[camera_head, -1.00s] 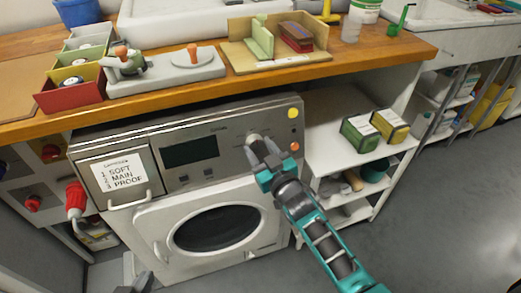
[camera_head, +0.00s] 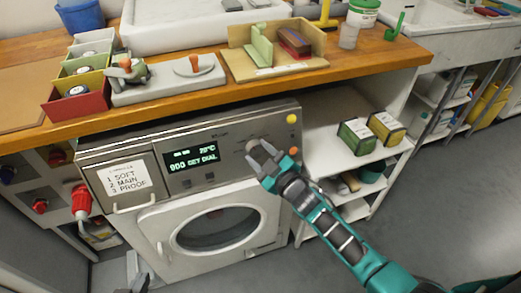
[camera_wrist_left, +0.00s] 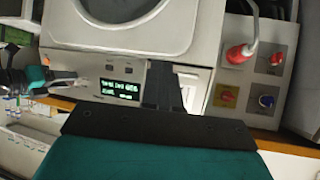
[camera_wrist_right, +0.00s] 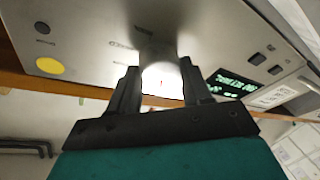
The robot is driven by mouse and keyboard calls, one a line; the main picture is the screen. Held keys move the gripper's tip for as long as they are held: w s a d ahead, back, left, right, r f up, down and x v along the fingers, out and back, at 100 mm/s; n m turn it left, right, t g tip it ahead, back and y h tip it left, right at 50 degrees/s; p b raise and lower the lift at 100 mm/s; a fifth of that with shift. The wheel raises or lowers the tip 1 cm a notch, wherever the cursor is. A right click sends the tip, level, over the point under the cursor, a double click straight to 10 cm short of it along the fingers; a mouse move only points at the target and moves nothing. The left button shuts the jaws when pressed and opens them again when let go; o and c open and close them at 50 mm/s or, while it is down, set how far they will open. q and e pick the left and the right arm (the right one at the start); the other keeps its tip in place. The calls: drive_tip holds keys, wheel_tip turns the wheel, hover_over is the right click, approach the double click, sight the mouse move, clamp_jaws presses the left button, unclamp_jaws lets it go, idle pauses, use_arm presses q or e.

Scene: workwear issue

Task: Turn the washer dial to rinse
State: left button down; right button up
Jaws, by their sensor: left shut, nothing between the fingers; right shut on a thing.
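The washer (camera_head: 150,215) stands under the wooden counter, its front panel facing me. Its dial (camera_wrist_right: 160,80) is between the fingers of my right gripper (camera_head: 262,155), which is shut on it; glare washes out the dial's face, so I cannot read its pointer. In the head view the fingers largely hide the dial. The washer's display (camera_head: 190,160) is lit green and seems to read 20°C, 900 and "SET DIAL". My left gripper (camera_head: 138,284) is shut and empty, low in front of the washer; its fingers also show in the left wrist view (camera_wrist_left: 162,85).
A drawer card (camera_head: 122,177) lists soft, main and proof. A yellow button (camera_head: 292,118) and an orange one (camera_head: 293,151) sit right of the dial. A red plug (camera_head: 81,202) is at the left. A shelf with boxes (camera_head: 356,137) stands right. The floor at right is clear.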

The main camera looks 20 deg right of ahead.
drive_tip(key=shift+r+n+g+y+p, duration=0.25)
drive_tip(key=shift+n+p, duration=0.35)
drive_tip(key=shift+n, duration=0.6)
use_arm(q)
drive_tip(key=shift+s+a+r+y+p, duration=0.35)
drive_tip(key=shift+s+a+p, duration=0.1)
drive_tip(key=shift+a, duration=0.15)
use_arm(e)
drive_tip(key=shift+f+n+g, duration=0.15)
drive_tip(key=shift+n+g, duration=0.1)
drive_tip(key=shift+n, duration=0.55)
use_arm(q)
drive_tip(key=shift+s, duration=0.1)
use_arm(e)
drive_tip(key=o, duration=1.1)
drive_tip(key=shift+c, duration=0.2)
use_arm(q)
drive_tip(key=shift+d, duration=0.1)
drive_tip(key=shift+r+p, duration=0.85)
drive_tip(key=shift+r, duration=0.1)
use_arm(e)
drive_tip(key=v, duration=1.3)
drive_tip(key=shift+w+d, duration=0.1)
drive_tip(key=shift+d, duration=0.05)
